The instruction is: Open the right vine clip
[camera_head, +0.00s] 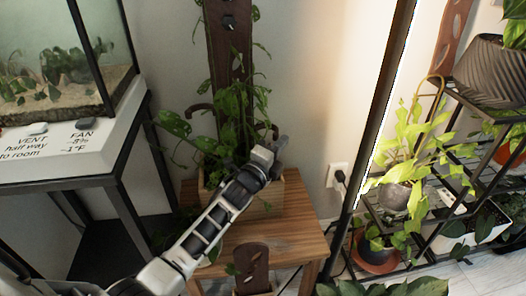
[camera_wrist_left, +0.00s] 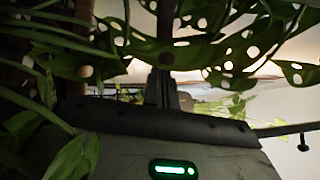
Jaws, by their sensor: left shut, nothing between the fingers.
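The potted vine (camera_head: 230,130) climbs a dark wooden board with holes (camera_head: 229,50) and stands in a light wooden planter (camera_head: 268,200). A brown curved clip, the right vine clip (camera_head: 270,127), sticks out to the right of the board; its far parts are hard to make out. A similar brown clip (camera_head: 197,108) is at the left. My left gripper (camera_head: 281,144) is just below and right of the right clip. It is shut and empty; whether it touches the clip cannot be told. In the left wrist view its dark fingers (camera_wrist_left: 166,90) are among perforated leaves. My right gripper is out of view.
The planter stands on a wooden stool (camera_head: 305,222), with a small holed wooden piece (camera_head: 252,262) in front. A glass tank (camera_head: 60,60) is at the left. A plant shelf (camera_head: 440,220) is at the right. In the wrist view a thin dark rod (camera_wrist_left: 285,129) crosses at the right.

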